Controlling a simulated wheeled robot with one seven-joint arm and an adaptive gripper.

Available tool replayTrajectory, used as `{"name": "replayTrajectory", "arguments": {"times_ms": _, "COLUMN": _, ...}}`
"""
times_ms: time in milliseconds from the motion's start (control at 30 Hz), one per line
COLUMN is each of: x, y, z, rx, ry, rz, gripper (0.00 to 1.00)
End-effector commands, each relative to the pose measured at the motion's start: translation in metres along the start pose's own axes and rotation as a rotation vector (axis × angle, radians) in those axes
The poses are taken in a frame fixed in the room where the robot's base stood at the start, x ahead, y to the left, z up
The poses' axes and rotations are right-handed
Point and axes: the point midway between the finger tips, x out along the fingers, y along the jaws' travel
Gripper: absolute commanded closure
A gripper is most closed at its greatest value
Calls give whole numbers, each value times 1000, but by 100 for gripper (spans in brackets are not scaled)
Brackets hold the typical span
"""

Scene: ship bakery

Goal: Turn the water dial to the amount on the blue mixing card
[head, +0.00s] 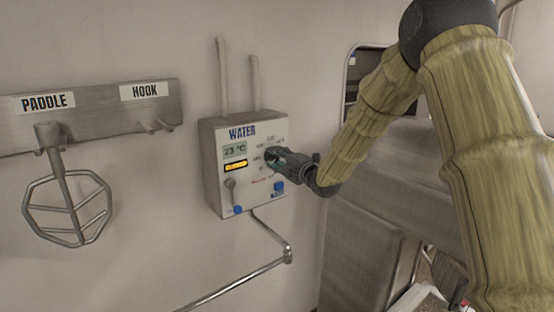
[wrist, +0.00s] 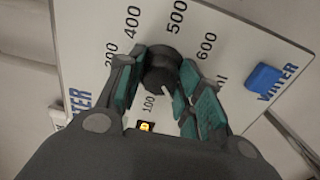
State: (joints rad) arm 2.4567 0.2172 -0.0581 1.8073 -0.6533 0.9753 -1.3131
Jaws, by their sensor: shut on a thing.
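The water dial (wrist: 160,75) is a dark round knob on the white face of the water box (head: 213,180). In the wrist view a pale pointer mark on it slants to the lower right. My gripper (wrist: 162,88) is shut on the dial, with one teal-padded finger on each side. In the head view my gripper (head: 276,161) covers most of the dial. I cannot see a blue mixing card in either view.
The box carries a "23 °C" display (head: 235,150), an amber display (head: 236,166), a lever (head: 231,187) and a blue square (wrist: 263,77) near a "WATER" label. A pipe (head: 240,281) runs below. A paddle (head: 65,210) hangs from the rack (head: 95,118) at left.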

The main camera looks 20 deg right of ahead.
Motion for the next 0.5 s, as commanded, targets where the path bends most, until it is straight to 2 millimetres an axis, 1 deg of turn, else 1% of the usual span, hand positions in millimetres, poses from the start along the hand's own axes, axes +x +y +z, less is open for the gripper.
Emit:
{"name": "replayTrajectory", "arguments": {"times_ms": 267, "x": -1, "y": -4, "z": 0, "rx": 75, "ry": 0, "rz": -2, "gripper": 88}}
{"name": "replayTrajectory", "arguments": {"times_ms": 500, "x": 0, "y": -5, "z": 0, "rx": 249, "ry": 0, "rz": -1, "gripper": 88}}
